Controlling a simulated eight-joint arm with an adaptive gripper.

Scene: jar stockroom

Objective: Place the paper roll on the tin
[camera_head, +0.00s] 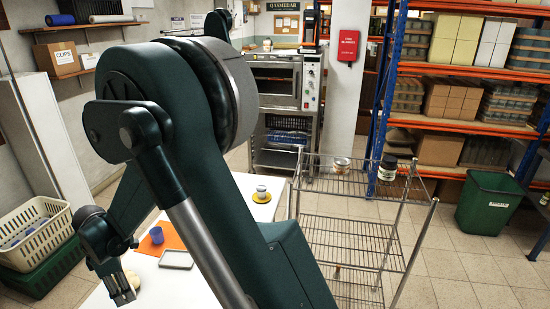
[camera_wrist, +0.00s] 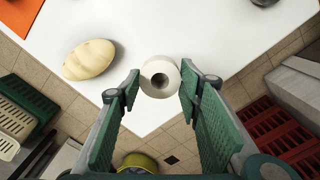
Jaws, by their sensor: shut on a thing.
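The paper roll (camera_wrist: 160,77) is white with a dark core hole, seen end-on in the wrist view. My gripper (camera_wrist: 160,82) is shut on it, with a green-padded finger against each side. In the head view my gripper (camera_head: 124,296) is low over the white table's left part; I cannot make out the roll there. A small white and grey tin (camera_head: 261,193) appears to stand on a yellow round piece on the table, right of my arm. It is too small to be sure of. Another short tin (camera_head: 341,165) stands on the wire rack.
A bread-like loaf (camera_wrist: 89,60) lies left of the roll. A blue cup (camera_head: 157,235) stands on an orange mat (camera_head: 174,238), near a grey tray (camera_head: 176,260). A dark-lidded jar (camera_head: 387,167) is on the wire rack (camera_head: 345,188). My arm hides much of the table.

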